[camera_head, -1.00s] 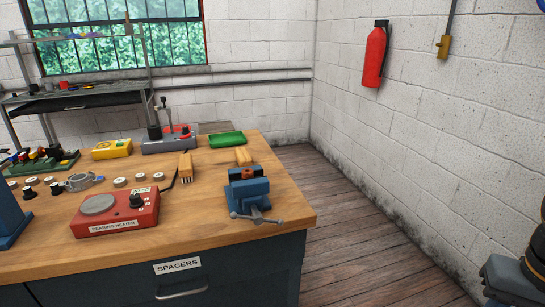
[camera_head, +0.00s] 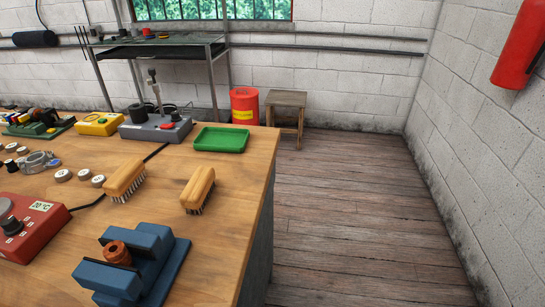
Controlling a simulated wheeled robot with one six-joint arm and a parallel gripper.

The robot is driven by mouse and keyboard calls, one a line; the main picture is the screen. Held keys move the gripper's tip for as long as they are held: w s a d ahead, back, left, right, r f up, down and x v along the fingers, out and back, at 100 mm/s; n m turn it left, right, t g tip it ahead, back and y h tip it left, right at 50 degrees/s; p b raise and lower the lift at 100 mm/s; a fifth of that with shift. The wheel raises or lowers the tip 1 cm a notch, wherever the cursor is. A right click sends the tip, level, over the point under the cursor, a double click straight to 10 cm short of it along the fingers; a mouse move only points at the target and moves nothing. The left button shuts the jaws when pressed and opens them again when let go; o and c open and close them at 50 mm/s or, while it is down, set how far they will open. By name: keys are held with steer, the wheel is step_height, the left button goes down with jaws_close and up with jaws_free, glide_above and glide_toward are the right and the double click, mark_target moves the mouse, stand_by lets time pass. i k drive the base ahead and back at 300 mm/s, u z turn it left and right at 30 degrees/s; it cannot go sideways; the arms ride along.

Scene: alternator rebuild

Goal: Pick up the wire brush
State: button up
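Two wooden-backed brushes lie on the workbench (camera_head: 225,255), and I cannot tell from this view which is the wire brush. The left brush (camera_head: 124,178) has a tan wooden back and dark bristles pointing down. The right brush (camera_head: 198,187) looks alike, lies nearer the bench's right edge, and also has its bristles down. They lie apart from each other. My gripper is not in view.
A blue vise (camera_head: 145,262) holding a copper-coloured part stands in front of the brushes. A red bearing heater (camera_head: 28,225) is at left, a green tray (camera_head: 220,139) behind. Open floor (camera_head: 350,220) lies right of the bench, with a stool (camera_head: 287,100) beyond.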

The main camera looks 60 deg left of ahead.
mark_target(193, 196)
steer(key=i, duration=0.9)
steer(key=u, duration=3.75)
